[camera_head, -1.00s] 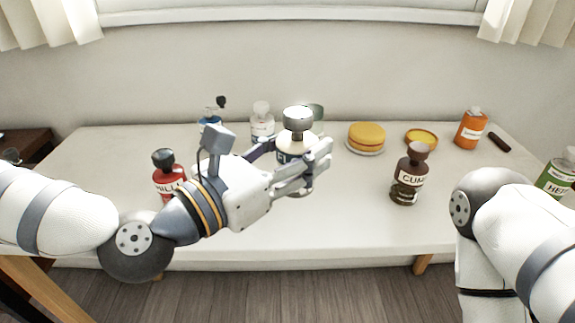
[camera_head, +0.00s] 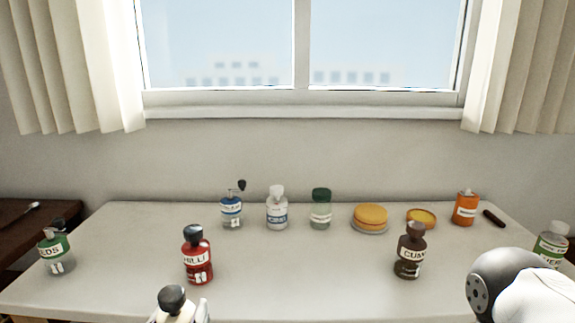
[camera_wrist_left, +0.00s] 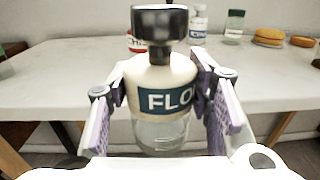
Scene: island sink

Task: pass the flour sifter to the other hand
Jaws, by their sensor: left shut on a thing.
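The flour sifter (camera_wrist_left: 158,100) is a clear bottle with a cream upper body, a blue label reading "FLO" and a dark metallic top. In the left wrist view it stands upright between the two fingers of my left gripper (camera_wrist_left: 163,92), which is shut on it. In the head view, only the sifter's dark cap and pale shoulder (camera_head: 173,300) show at the bottom edge, with a bit of my left gripper (camera_head: 185,313) around it. The wrist view shows the sifter in front of the table's near edge. My right gripper is out of view.
The white table (camera_head: 310,275) holds a red chilli bottle (camera_head: 197,262), a brown bottle (camera_head: 410,258), a green-labelled bottle (camera_head: 56,252) and several items along the back. My right arm's rounded joint covers the table's right front. The table's front middle is clear.

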